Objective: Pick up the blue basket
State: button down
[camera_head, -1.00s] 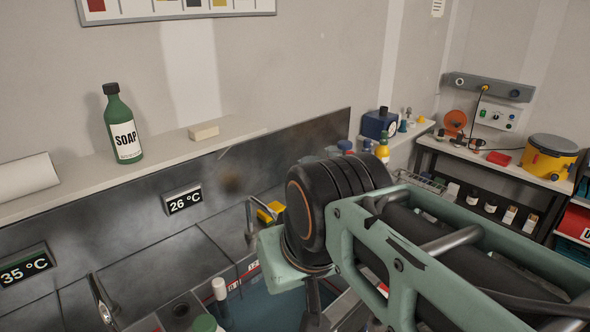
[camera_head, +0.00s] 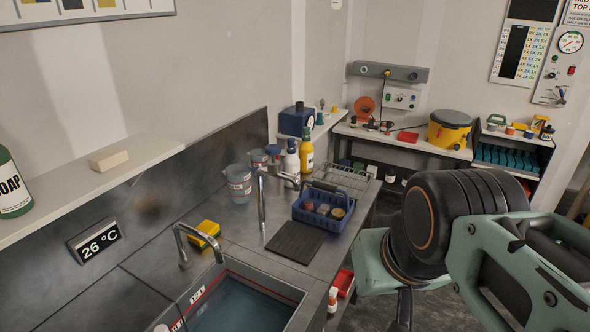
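The blue basket (camera_head: 311,220) stands on the grey counter to the right of the sink, near the counter's right end. It has a dark handle over the top and holds a few small containers. My arm fills the right side of the view, with its black and pale green links to the right of the basket and apart from it in the picture. My gripper's fingers do not show.
A tap (camera_head: 263,200) rises just left of the basket. A dark mat (camera_head: 297,241) lies in front of it, and a wire rack (camera_head: 345,180) stands behind. Clear jugs (camera_head: 239,184), a white bottle and a yellow bottle (camera_head: 307,150) stand nearby. The water-filled sink (camera_head: 240,300) is in front.

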aim_at(318, 197)
jog(key=u, duration=2.85)
jog(key=k+l, duration=0.15)
jog(key=l, duration=0.25)
jog(key=k+l, duration=0.1)
jog(key=l, duration=0.3)
jog(key=k+l+z, duration=0.1)
jog(key=l, duration=0.3)
jog(key=k+l, duration=0.15)
jog(key=l, duration=0.25)
jog(key=k+l, duration=0.15)
jog(key=l, duration=0.25)
jog(key=k+l+z, duration=0.1)
jog(key=l, duration=0.3)
jog(key=k+l, duration=0.1)
jog(key=l, duration=0.35)
